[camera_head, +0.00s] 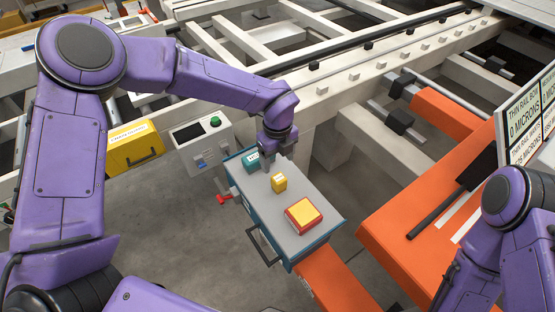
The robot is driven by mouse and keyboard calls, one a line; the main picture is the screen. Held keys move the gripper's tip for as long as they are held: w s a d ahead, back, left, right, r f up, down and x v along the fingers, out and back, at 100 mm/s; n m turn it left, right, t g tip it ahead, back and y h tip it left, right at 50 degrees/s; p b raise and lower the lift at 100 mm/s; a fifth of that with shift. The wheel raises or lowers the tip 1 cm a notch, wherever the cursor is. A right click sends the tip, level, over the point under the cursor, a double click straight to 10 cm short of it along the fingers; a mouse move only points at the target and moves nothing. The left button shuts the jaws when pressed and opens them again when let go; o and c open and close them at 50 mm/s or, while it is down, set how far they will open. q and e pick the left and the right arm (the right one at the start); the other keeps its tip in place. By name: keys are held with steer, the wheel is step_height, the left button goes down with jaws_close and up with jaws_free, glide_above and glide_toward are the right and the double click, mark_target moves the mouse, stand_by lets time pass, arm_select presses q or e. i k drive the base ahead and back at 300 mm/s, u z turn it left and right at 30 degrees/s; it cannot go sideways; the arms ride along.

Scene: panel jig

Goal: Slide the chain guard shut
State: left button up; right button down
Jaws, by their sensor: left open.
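The yellow panel (135,149) left of centre, with a white label and a black handle (143,161), looks like the chain guard. The fingertips are small and hard to make out. My right arm shows at the lower right, but its gripper is out of view.
The cabinet (290,228) bears a teal block (250,160), a small yellow block (279,183) and a red-and-yellow box (303,215). A grey control box (202,146) with a green button stands between panel and cabinet. Orange beams (395,235) and a white frame surround it.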

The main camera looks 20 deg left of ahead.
mark_target(130, 147)
steer(key=u, duration=1.3)
steer(key=k, duration=0.35)
steer(key=u, duration=0.45)
